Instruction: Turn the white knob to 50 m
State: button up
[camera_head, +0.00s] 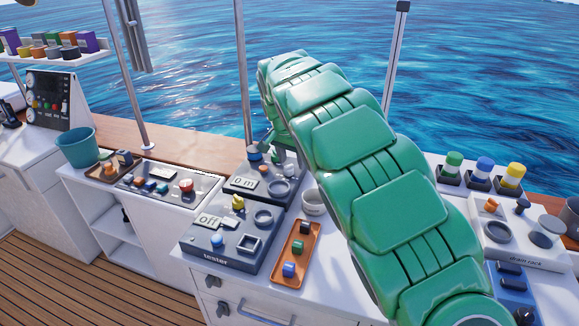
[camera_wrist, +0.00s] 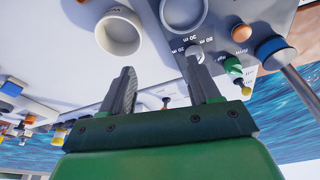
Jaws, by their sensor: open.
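The grey dial panel (camera_head: 262,178) stands by the rail in the head view, with a display reading "0 m". My gripper (camera_head: 284,156) is over its far right part, partly hidden by my green arm. In the wrist view, the gripper (camera_wrist: 160,62) is open with nothing between its fingers. Scale marks such as "20 m" and "30 m" are at the right finger's tip. A pale piece there may be the white knob, mostly hidden by that finger; I cannot tell whether they touch. The knob is not clear in the head view.
A white cup (camera_head: 313,201) stands right of the panel and shows in the wrist view (camera_wrist: 118,34). The tester box (camera_head: 222,236) with an "off" display is in front. An orange tray (camera_head: 294,252) holds small blocks. In the wrist view, a blue knob (camera_wrist: 274,50) is near the panel's edge.

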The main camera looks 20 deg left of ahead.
aim_at(289, 166)
jog(key=shift+w+a+f+n+t+y, duration=0.15)
jog(key=shift+w+a+f+n+y, duration=0.45)
jog(key=shift+w+f+n, duration=0.95)
jog(key=shift+w+a+f+n+t+y, duration=0.2)
jog(key=shift+w+a+f+n+y, duration=0.45)
jog(key=shift+w+f+n, duration=0.9)
jog(key=shift+w+a+f+n+t+y, duration=0.15)
jog(key=shift+w+a+f+n+y, duration=0.45)
jog(key=shift+w+f+n, duration=0.9)
jog(key=shift+s+f+n, duration=0.25)
jog(key=shift+s+n, duration=0.15)
jog(key=shift+n, duration=0.1)
jog(key=shift+c, duration=0.2)
jog(key=c, duration=0.9)
